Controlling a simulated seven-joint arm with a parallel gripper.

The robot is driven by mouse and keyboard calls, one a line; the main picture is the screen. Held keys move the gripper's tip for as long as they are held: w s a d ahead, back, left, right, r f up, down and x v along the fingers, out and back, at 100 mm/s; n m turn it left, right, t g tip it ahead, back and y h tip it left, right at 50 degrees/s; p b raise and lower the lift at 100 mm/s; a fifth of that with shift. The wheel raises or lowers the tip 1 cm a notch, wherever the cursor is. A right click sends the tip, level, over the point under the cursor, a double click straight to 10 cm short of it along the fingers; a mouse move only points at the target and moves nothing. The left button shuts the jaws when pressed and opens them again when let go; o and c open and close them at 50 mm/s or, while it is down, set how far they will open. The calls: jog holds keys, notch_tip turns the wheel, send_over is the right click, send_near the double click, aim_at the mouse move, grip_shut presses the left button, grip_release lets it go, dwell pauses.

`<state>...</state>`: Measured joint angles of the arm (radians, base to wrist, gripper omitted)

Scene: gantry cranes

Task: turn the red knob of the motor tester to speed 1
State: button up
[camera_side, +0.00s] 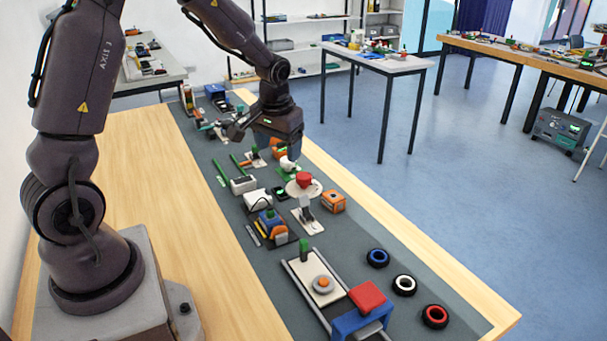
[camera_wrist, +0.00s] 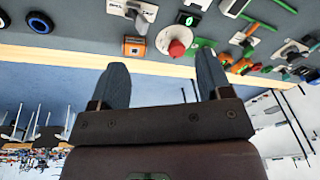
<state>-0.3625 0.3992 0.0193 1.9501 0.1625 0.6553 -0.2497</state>
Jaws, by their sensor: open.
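The motor tester's red knob (camera_side: 304,179) sits on a pale round dial (camera_side: 296,191) around the middle of the bench mat in the side view. In the wrist view the red knob (camera_wrist: 176,48) shows at upper centre, and its pale dial (camera_wrist: 164,38) is partly seen behind it. The dial's markings are too small to read. My gripper (camera_side: 283,150) is above and behind the knob in the side view, apart from it. In the wrist view my gripper (camera_wrist: 162,60) has its two fingers spread wide with nothing held, and the knob appears beyond the fingertips.
An orange box (camera_side: 333,201) stands close to the right of the dial. A blue and red gantry (camera_side: 364,308) on rails is at the front, beside the blue, white and red rings (camera_side: 404,285). Several small devices crowd the mat's left side and back.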

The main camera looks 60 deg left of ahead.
jog(key=w+a+f+n, duration=0.2)
jog(key=w+a+f, duration=0.2)
jog(key=a+f, duration=0.15)
jog(key=n+t+y, duration=0.1)
jog(key=t+y, duration=0.1)
send_near(304, 175)
jog(key=x, duration=0.9)
jog(key=shift+f, duration=0.1)
jog(key=c, duration=0.9)
